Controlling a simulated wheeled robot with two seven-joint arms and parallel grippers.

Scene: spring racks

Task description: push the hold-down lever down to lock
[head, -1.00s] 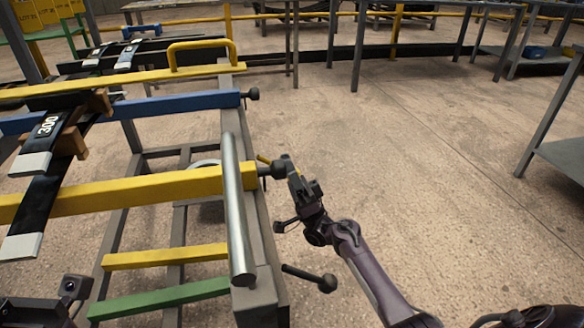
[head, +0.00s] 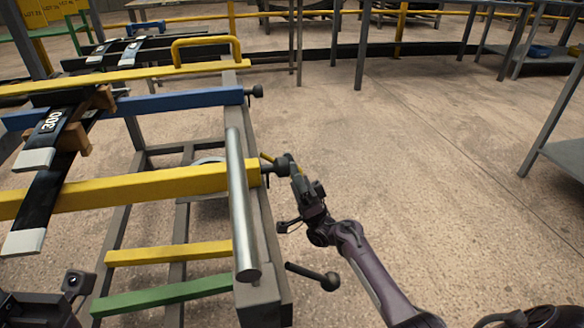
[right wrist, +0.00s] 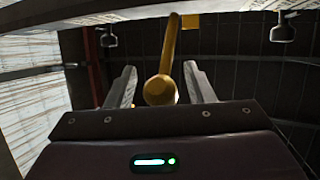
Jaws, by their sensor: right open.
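The hold-down lever appears to be the thin yellow rod (head: 267,157) beside the end of the near yellow beam, partly hidden. In the right wrist view a yellow rod (right wrist: 171,45) with a round ball end lies between the fingers. My right gripper (head: 295,172) is at this lever, just right of the beam end and its black knob. The right wrist view shows its fingers (right wrist: 160,72) apart, one on each side of the ball, with visible gaps. My left gripper (head: 38,308) is partly in view at the bottom left; its fingers cannot be made out.
The rack has a yellow beam (head: 140,190), a blue beam (head: 190,100) and an upright-looking silver bar (head: 238,200). Black leaf springs (head: 45,195) lie across the beams.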

